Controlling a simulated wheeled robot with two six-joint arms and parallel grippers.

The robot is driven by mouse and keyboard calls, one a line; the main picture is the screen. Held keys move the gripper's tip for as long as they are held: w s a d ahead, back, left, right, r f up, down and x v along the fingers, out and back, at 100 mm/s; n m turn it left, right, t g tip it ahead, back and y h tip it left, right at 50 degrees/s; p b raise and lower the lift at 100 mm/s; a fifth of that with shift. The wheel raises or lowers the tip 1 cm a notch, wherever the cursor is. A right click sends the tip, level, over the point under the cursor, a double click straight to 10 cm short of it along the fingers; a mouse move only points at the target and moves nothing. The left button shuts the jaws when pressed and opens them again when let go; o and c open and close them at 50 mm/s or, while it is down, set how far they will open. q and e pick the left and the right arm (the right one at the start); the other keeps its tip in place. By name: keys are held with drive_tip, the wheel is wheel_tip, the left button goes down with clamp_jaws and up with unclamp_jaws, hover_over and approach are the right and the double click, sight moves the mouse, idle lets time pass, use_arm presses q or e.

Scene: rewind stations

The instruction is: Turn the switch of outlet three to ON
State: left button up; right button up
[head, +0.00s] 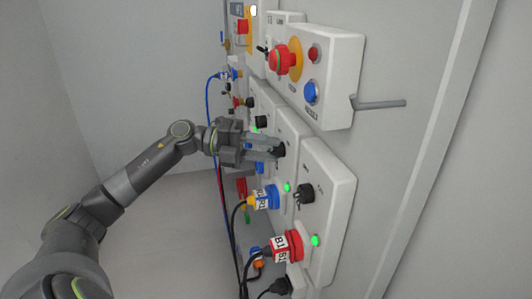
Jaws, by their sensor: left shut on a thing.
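White outlet boxes stand in a row on the grey wall panel, each with a black rotary switch; I cannot read their numbers. My left gripper (277,148) reaches in from the left and is shut on the black switch (281,151) of the second box from the front (292,130). The fingers hide much of that switch, so its setting cannot be told. A green lamp (287,187) glows below it. The nearest box (332,190) has its own black switch (305,193) and a lit green lamp (315,240). My right gripper is not in view.
A control box with a red emergency button (285,60) and a blue button (312,92) juts out above. A grey handle (380,103) sticks out to its right. A red plug (290,246) and a blue plug (268,197) with dark cables stick out below the switches.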

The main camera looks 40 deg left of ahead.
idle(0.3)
use_arm(q)
drive_tip(key=o, duration=1)
drive_tip(key=shift+c, duration=0.2)
drive_tip(key=b+v, duration=0.2)
drive_tip(key=v, duration=1.5)
drive_tip(key=shift+a, duration=0.25)
